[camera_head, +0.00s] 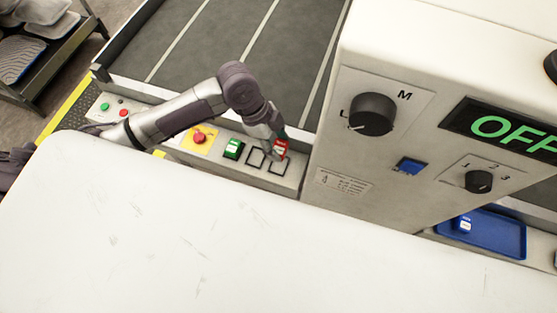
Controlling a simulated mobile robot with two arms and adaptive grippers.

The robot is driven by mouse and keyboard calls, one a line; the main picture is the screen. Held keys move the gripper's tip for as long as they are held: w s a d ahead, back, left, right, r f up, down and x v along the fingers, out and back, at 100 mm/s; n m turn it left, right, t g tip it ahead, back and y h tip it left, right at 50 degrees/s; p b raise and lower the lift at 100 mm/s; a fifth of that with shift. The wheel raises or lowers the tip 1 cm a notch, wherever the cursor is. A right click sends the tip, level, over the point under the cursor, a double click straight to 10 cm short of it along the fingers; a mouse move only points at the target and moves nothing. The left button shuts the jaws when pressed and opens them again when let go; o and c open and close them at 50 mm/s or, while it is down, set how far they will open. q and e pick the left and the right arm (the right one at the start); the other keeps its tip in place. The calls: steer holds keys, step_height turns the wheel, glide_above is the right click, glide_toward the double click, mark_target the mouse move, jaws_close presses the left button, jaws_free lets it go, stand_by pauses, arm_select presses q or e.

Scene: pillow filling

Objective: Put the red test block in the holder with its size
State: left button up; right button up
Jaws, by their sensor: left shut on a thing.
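A red test block (281,149) with a white label is in my left gripper (276,141), over the right one of two black-outlined square holders. My left gripper is shut on it. I cannot tell whether the block touches the panel. The right holder (278,170) shows just below the block, and the left holder (255,157) is empty. A green block (233,149) with a white label sits to the left of the holders. My right gripper is not in view.
A red emergency button (199,136) on yellow is left on the panel. A white machine with a dial (371,114) and an OFF display (512,134) stands close right. A blue tray (500,235) holds a blue block (464,225). The white surface (200,230) in front is clear.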

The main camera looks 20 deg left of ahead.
arm_select(q)
step_height(320, 180, down, 5)
steer(key=shift+f, duration=0.1)
step_height(320, 180, down, 3)
steer(key=shift+f, duration=0.2)
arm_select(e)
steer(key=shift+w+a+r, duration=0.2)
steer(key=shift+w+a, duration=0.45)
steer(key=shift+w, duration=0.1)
arm_select(q)
steer(key=o, duration=1.2)
steer(key=shift+f, duration=0.1)
steer(key=shift+c, duration=0.2)
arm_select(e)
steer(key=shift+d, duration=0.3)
